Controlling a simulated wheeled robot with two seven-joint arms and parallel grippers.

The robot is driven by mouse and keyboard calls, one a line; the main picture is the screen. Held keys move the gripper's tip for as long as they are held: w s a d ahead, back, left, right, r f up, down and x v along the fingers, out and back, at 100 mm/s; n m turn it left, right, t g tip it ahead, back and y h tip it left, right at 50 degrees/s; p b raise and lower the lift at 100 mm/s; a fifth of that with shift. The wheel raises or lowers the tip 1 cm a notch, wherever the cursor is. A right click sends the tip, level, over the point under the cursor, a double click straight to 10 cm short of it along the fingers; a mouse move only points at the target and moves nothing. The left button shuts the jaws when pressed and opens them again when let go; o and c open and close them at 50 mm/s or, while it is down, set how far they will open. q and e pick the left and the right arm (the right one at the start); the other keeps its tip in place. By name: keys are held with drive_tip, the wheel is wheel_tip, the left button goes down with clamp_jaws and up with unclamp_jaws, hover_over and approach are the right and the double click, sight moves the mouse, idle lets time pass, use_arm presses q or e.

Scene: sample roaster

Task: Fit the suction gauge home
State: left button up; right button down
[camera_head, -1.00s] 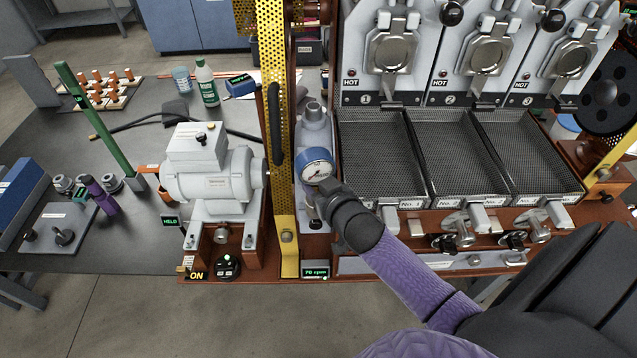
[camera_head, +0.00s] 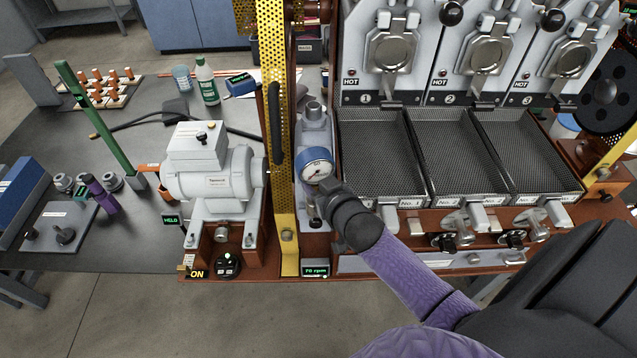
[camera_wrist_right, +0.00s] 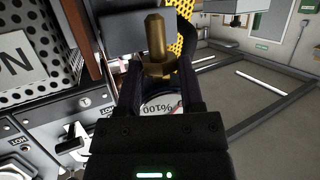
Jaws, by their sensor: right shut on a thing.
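The suction gauge (camera_head: 316,166) has a blue rim and a white dial with a needle. My right gripper (camera_head: 328,188) is shut on it and holds it in front of the grey upright casting (camera_head: 314,125), beside the yellow perforated guard. In the right wrist view the gauge's brass threaded stem (camera_wrist_right: 156,42) and hex stand up beyond my right gripper (camera_wrist_right: 157,85), and part of the dial (camera_wrist_right: 162,104) shows between the fingers. A grey block lies behind the stem; I cannot tell whether they touch. The port is not clearly visible. My left gripper is not in view.
The yellow perforated guard (camera_head: 285,195) stands close left of the gauge, with a grey motor (camera_head: 212,178) beyond it. Mesh trays (camera_head: 380,150) and valve levers (camera_head: 448,240) lie close on the right. A dark bench (camera_head: 60,140) with loose parts is at left.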

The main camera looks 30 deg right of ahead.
drive_tip(key=shift+f+b, duration=1.8)
drive_tip(key=shift+f, duration=0.55)
drive_tip(key=shift+c, duration=2.4)
unclamp_jaws()
drive_tip(key=o, duration=0.3)
drive_tip(key=shift+a+r, duration=0.1)
drive_tip(key=shift+a, duration=0.05)
drive_tip(key=shift+o, duration=0.2)
